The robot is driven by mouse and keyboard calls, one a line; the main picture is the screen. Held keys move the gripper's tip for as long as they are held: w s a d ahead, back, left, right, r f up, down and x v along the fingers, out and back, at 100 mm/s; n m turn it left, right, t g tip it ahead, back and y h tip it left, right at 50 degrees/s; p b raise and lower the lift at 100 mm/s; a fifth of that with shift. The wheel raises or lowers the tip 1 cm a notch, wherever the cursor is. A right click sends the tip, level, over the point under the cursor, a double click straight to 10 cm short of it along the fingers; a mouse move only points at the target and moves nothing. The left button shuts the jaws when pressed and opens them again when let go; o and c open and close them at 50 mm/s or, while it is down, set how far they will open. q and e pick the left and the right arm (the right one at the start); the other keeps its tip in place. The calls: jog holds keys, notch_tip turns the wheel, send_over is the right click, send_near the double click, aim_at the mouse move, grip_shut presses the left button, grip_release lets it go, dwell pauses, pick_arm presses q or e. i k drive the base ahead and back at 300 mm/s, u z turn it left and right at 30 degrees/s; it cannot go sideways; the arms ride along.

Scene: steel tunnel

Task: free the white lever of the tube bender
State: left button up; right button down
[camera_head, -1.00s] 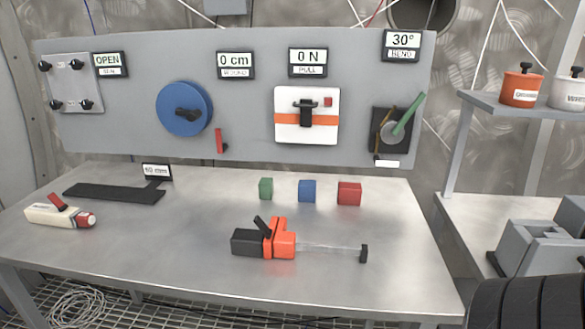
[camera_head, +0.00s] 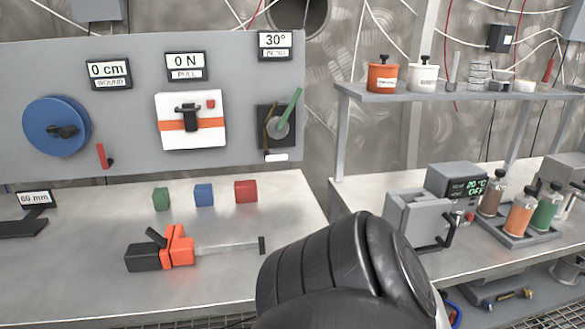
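The tube bender (camera_head: 276,131) is a dark plate at the right end of the grey panel. It carries a round grey disc, a green lever (camera_head: 291,105) tilted up to the right, and a thin brownish bar on its left. A small blank white piece (camera_head: 277,157) sits at its lower edge; I cannot tell whether it is a lever or a label. The display (camera_head: 275,44) above reads 30° BEND. Neither of my grippers is in view. A black link of my arm fills the lower middle, apart from the bender in the picture.
An orange and black clamp-like tool (camera_head: 172,249) and green (camera_head: 161,199), blue (camera_head: 204,195) and red (camera_head: 246,191) blocks lie on the table. A blue wheel (camera_head: 57,127) and a white pull unit (camera_head: 192,120) are on the panel. A grey machine (camera_head: 420,216) stands at right.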

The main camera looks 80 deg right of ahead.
aim_at(268, 158)
jog(key=k, duration=0.8)
jog(key=z, duration=1.3)
